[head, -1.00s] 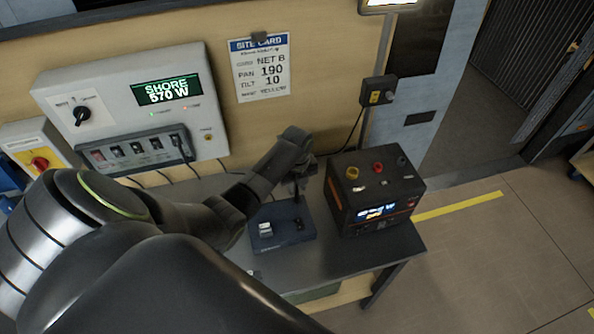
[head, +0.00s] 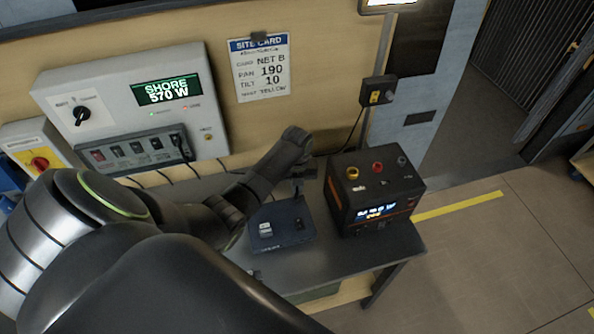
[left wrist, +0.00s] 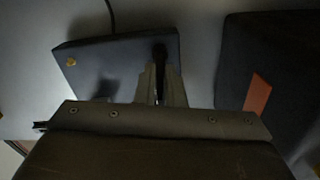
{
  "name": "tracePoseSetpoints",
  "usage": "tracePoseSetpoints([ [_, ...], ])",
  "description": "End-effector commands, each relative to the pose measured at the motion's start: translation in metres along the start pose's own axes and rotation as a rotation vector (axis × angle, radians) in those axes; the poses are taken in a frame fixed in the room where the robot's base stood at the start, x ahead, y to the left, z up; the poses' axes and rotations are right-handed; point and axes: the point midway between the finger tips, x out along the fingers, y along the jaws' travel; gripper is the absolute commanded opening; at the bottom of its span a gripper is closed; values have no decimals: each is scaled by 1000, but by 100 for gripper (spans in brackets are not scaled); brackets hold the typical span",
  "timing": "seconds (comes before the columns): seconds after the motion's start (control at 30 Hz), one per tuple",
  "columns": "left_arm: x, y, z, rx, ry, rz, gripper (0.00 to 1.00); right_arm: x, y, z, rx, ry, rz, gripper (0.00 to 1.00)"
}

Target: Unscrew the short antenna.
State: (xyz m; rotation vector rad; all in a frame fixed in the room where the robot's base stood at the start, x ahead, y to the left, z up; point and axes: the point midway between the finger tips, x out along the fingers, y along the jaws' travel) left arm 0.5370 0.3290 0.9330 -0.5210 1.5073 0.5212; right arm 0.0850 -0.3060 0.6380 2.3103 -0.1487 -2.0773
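A small dark blue box (head: 283,226) lies on the grey table; it also shows in the left wrist view (left wrist: 100,58). A slim black antenna (left wrist: 160,58) stands at one edge of the box, and a gold connector (left wrist: 71,62) shows bare near its other corner. My left gripper (left wrist: 160,75) is over the box, with its two grey fingers close against both sides of the antenna. In the head view this gripper (head: 298,186) is dark and small, and the finger contact is hard to make out. The antenna's foot is partly hidden. My right gripper is not in view.
A black unit (head: 372,192) with coloured knobs and a lit display stands close to the right of the box. A grey power panel (head: 135,105) and a site card (head: 260,68) are on the wall behind. The table's front edge is near.

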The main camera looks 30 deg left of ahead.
Motion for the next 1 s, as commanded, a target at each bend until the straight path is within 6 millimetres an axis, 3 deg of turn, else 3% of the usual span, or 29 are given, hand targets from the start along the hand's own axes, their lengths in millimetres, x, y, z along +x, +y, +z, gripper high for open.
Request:
tracePoseSetpoints([
  [0.33,0,0,0,-34,0,0,0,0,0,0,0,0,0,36],
  [0.7,0,0,0,-343,0,0,0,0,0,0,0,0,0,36],
  [1.0,0,0,0,-355,0,0,0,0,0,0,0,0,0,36],
])
